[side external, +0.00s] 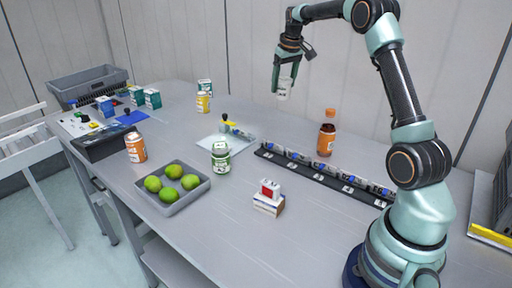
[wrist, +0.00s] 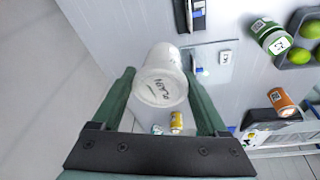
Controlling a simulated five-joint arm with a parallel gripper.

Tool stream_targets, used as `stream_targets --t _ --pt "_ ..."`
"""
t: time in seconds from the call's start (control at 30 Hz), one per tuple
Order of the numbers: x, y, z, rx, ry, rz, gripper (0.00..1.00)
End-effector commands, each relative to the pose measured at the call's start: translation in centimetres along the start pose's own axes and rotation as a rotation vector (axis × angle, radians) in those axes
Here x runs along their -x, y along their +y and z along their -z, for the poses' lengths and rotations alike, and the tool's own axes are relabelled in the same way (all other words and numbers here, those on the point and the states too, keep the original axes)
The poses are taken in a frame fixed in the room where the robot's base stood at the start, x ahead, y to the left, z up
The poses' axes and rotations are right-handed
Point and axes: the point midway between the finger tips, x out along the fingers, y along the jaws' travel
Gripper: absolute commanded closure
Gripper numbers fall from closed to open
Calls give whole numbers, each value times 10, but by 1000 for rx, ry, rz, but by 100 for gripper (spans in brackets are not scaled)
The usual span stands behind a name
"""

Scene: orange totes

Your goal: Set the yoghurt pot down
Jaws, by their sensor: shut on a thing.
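The yoghurt pot (side external: 284,88) is white and hangs in the air above the back part of the table in the side external view. My gripper (side external: 284,76) points down and is shut on it. In the wrist view the white pot (wrist: 161,82) sits between the two green fingers of my gripper (wrist: 160,90), with dark lettering on the face toward the camera. The grey table (side external: 225,222) lies well below the pot, with a clear gap between them.
A black rail (side external: 330,180) crosses the table. A grey tray (side external: 195,201) of green fruit is at front left. Small boxes (side external: 268,205) stand at front centre.

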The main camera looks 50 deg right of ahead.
Motion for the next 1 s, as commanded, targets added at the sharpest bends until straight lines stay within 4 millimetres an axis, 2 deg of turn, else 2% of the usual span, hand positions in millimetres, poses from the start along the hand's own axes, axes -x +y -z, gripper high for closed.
stream_targets --t 0.03,0.27,0.47,0.6,0.7,0.8,0.9,1.0 --pt "3 -27 2 45 4 12 88" --pt "17 -140 -5 237 19 66 88" --pt "32 -234 -32 410 31 115 88" --pt "44 -295 -63 534 40 150 88" --pt "53 -332 -87 617 47 173 88" --pt "60 -360 -111 688 50 193 88" --pt "65 -380 -129 740 56 208 88" --pt "68 -391 -141 773 57 217 88"
